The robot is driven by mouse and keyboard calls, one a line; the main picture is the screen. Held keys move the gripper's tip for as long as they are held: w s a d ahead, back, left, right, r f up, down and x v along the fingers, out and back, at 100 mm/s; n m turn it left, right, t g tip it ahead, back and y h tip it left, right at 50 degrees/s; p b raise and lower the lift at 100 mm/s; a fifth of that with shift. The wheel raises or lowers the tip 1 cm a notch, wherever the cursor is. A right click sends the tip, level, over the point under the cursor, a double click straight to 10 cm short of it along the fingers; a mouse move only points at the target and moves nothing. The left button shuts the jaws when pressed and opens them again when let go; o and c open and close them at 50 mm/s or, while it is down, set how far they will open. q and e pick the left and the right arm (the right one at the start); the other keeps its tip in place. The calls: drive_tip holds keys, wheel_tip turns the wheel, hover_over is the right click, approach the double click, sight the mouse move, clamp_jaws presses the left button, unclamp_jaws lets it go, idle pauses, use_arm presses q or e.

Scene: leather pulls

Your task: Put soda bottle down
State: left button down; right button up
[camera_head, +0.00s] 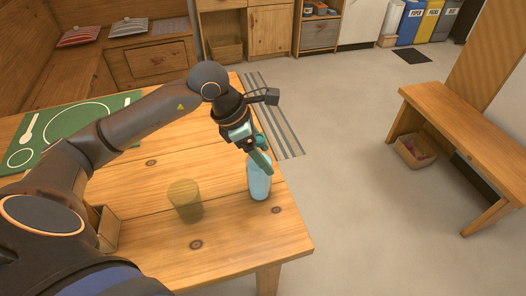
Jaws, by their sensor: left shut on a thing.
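A light blue soda bottle (259,183) is upright at the right side of the wooden table (240,243), close to its right edge. My left gripper (258,158) is shut on the bottle near its top, reaching in from the upper left. The bottle's base appears at the tabletop; I cannot tell whether it touches. The gripper hides the upper part of the bottle. My right gripper is not in view.
A yellowish see-through cup (185,199) stands left of the bottle. A green placemat (72,131) lies at the table's far left, and a wooden box (108,230) is partly hidden by my arm. A bench (465,140) stands across the floor at right.

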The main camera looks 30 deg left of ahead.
use_arm(q)
drive_tip(key=shift+r, duration=0.1)
drive_tip(key=shift+f, duration=0.2)
unclamp_jaws()
drive_tip(key=shift+a+r, duration=0.15)
drive_tip(key=shift+r, duration=0.45)
drive_tip(key=v, duration=1.1)
drive_tip(key=shift+s+p, duration=0.2)
drive_tip(key=shift+p, duration=0.1)
